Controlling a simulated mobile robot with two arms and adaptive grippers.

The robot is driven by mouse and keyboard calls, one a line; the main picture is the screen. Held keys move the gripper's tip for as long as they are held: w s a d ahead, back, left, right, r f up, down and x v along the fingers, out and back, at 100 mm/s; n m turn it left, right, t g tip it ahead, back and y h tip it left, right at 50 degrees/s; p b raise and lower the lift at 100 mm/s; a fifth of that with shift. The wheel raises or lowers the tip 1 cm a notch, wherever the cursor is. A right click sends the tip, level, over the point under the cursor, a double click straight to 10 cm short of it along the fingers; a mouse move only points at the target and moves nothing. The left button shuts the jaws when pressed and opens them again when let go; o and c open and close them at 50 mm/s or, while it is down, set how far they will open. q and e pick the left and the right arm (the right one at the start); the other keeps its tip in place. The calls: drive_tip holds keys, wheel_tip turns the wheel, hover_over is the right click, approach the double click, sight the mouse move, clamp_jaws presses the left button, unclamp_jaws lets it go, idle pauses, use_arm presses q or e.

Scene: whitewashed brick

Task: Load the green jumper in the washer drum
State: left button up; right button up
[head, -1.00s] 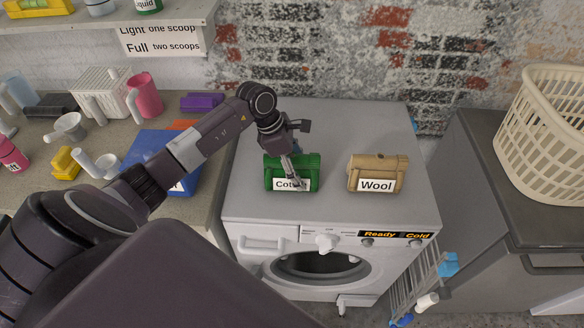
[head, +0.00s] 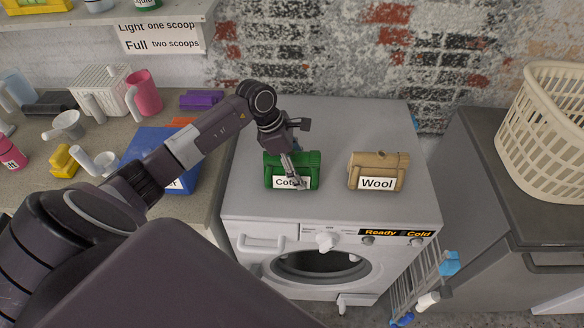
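A green folded jumper (head: 308,172) labelled "Cotton", partly covered, lies on top of the white washer (head: 345,120). A tan folded one (head: 378,168) labelled "Wool" lies to its right. My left gripper (head: 296,180) points down at the green jumper, its fingers in front of the label. Whether the fingers are shut on it I cannot tell. The washer drum (head: 322,263) shows as a dark round opening in the front, below a panel reading "Ready" and "Cold". My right gripper is not in view.
A cream laundry basket (head: 550,130) stands on the grey counter at right. A drying rack (head: 418,282) stands at the washer's front right. Cups, scoops and a blue box (head: 150,145) crowd the left counter. The washer top behind the jumpers is clear.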

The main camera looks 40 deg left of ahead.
use_arm(q)
drive_tip(key=c, duration=1.5)
drive_tip(key=shift+c, duration=0.7)
drive_tip(key=shift+r, duration=0.1)
